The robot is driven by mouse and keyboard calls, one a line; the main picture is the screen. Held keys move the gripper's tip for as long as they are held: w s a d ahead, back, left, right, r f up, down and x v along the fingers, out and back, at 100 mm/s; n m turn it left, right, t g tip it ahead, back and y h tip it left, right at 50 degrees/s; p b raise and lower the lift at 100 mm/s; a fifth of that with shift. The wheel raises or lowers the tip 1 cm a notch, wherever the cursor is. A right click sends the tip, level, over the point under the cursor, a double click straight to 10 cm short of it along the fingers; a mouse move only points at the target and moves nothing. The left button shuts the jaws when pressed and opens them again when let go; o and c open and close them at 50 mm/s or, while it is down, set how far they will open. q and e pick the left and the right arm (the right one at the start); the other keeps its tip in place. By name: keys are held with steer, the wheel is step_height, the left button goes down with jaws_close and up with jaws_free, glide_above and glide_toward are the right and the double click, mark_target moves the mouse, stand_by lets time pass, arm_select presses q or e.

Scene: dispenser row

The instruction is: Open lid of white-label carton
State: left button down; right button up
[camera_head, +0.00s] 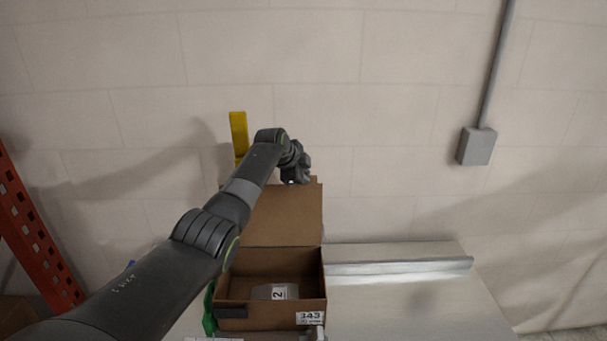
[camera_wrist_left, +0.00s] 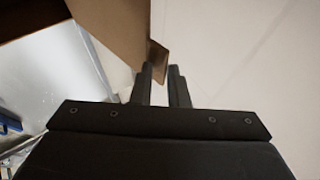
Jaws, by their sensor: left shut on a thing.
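The brown carton (camera_head: 262,323) stands on the bench in the head view, with a white label (camera_head: 309,318) reading 343 on its front. Its lid (camera_head: 285,216) is raised, standing up at the back of the carton. A clear item with a white tag (camera_head: 278,292) lies inside. My left gripper (camera_head: 298,178) is at the top edge of the lid, shut on it. In the left wrist view the two fingers (camera_wrist_left: 164,82) are close together at the edge of the brown lid (camera_wrist_left: 115,30). My right gripper does not show.
A pale bench (camera_head: 410,300) with a raised metal rail (camera_head: 400,267) is clear to the right of the carton. A yellow post (camera_head: 238,135) stands behind. A red rack upright (camera_head: 30,235) is at the left. A grey wall box (camera_head: 477,146) is on the wall.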

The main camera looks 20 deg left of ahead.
arm_select(q)
steer(key=c, duration=1.6)
jaws_free()
steer(key=shift+w+r, duration=0.1)
steer(key=b+v, duration=0.5)
steer(key=v, duration=1.2)
